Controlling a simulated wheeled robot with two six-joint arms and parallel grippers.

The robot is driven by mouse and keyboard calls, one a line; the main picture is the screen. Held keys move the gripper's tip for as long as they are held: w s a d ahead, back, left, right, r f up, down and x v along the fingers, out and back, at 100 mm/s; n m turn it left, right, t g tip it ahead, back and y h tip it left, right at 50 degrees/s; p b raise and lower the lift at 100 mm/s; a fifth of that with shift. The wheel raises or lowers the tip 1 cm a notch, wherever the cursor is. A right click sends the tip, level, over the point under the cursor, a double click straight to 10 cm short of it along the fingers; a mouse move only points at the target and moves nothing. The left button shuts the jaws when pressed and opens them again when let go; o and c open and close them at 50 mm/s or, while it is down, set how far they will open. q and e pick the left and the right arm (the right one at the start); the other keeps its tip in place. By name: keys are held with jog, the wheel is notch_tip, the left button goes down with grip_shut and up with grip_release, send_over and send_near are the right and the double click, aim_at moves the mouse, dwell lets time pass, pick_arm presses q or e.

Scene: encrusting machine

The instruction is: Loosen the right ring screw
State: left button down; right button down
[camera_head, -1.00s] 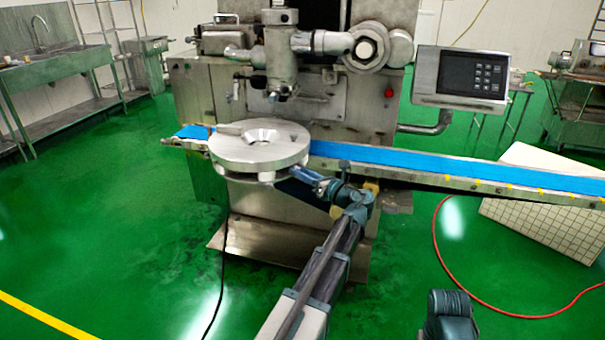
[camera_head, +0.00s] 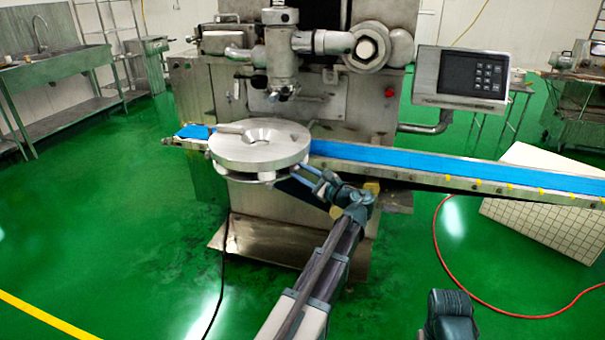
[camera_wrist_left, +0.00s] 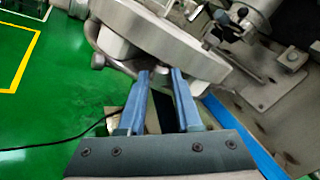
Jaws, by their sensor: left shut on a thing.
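The round steel disc (camera_head: 261,146) of the encrusting machine sits at the front, with ring parts under its rim. It shows tilted at the top of the left wrist view (camera_wrist_left: 150,33). My left gripper (camera_head: 306,172) reaches the disc's right underside. In the left wrist view, its blue fingers (camera_wrist_left: 161,73) are closed on a small pale part, taken as the right ring screw (camera_wrist_left: 160,74), just below the rim. The fingers hide most of the screw, and its thread cannot be seen.
A blue conveyor belt (camera_head: 450,167) runs right from behind the disc. The machine's nozzle head (camera_head: 281,65) hangs above the disc. A control panel (camera_head: 460,77) stands to the right. A red hose (camera_head: 440,262) lies on the floor. The floor at left is mostly clear.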

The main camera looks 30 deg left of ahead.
pick_arm(q)
jog(key=n, duration=0.6)
jog(key=shift+f+n, duration=0.1)
jog(key=shift+n, duration=0.2)
jog(key=n, duration=0.6)
jog(key=shift+s, duration=0.1)
jog(key=n, duration=0.6)
jog(key=shift+f+n, duration=0.15)
jog(key=shift+n, duration=0.15)
jog(key=n, duration=0.6)
jog(key=shift+n, duration=0.3)
jog(key=c, duration=0.6)
grip_release()
jog(key=shift+d, duration=0.1)
